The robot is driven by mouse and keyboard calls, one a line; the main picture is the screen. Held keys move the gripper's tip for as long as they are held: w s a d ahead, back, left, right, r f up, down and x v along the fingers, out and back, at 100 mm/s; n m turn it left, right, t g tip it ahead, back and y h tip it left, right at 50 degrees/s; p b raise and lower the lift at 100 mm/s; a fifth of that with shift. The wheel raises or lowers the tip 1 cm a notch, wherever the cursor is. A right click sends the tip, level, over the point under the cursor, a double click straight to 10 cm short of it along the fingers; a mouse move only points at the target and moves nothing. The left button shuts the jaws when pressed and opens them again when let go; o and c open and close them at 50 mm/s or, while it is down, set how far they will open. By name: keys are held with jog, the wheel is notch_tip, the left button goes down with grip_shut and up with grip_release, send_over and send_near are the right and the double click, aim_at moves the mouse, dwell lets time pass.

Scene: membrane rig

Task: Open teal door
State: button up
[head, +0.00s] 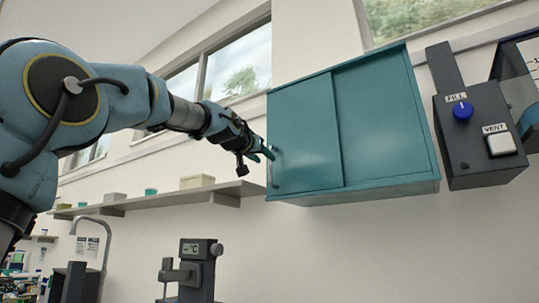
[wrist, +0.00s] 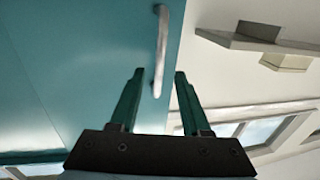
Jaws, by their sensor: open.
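The teal door (head: 307,135) is the left front panel of a teal wall cabinet, and it looks shut. A vertical silver bar handle (wrist: 161,45) stands near the door's edge in the wrist view. In the head view, the handle (head: 275,172) is small at the door's left edge and partly hidden by my gripper. My gripper (head: 267,152) is at that left edge. In the wrist view, my gripper (wrist: 158,75) is open, with one green finger on each side of the handle's lower part in the picture. I cannot tell whether either finger touches it.
The cabinet's right panel (head: 380,118) is beside the door. A dark control box (head: 480,135) with a blue knob and a white button hangs to its right. A wall shelf (head: 150,201) with small boxes runs below left. A grey instrument (head: 195,270) stands below.

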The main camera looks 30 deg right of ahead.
aim_at(269, 163)
jog(key=shift+p+x, duration=1.9)
jog(key=shift+x, duration=1)
grip_shut()
